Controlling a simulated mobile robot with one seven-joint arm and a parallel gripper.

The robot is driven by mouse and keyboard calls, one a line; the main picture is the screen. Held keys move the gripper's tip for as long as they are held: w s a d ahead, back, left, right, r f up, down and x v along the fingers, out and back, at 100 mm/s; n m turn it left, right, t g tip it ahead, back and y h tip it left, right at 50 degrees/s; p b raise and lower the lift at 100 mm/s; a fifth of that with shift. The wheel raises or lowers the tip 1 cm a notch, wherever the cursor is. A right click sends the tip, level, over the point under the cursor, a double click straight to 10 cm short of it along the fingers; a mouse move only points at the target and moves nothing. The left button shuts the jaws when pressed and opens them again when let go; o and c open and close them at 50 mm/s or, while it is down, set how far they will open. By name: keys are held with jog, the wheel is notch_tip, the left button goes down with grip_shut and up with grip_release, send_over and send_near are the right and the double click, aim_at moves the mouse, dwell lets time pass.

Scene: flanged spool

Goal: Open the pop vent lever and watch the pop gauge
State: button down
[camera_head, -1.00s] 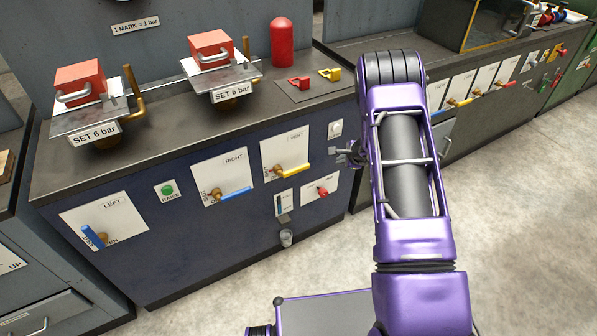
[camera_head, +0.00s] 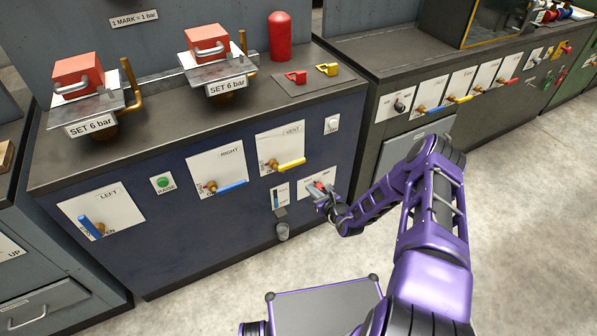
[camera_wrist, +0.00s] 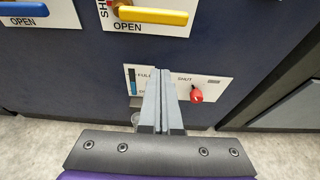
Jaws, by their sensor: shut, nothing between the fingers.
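A small white panel marked SHUT carries a red lever (camera_wrist: 196,95), seen end-on in the wrist view. In the head view the red lever (camera_head: 319,185) is partly covered by my gripper (camera_head: 324,196). A narrow gauge (camera_wrist: 132,80) marked FULL, with a blue strip, stands just left of it; it also shows in the head view (camera_head: 279,196). A yellow lever (camera_head: 291,164) lies level on a panel labelled VENT, above. No label reading "pop" is legible. In the wrist view my gripper (camera_wrist: 163,72) is shut and empty, its tips left of the red lever.
Blue levers sit on the RIGHT panel (camera_head: 216,166) and LEFT panel (camera_head: 102,208). A small cup (camera_head: 282,231) hangs below the gauge. Two weighted plates marked SET 6 bar and a red cylinder (camera_head: 280,38) stand on the bench top. The floor in front is clear.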

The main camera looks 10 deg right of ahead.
jog(key=b+x, duration=0.3)
jog(key=x, duration=0.7)
jog(key=shift+r+p, duration=0.75)
jog(key=shift+r, duration=1.25)
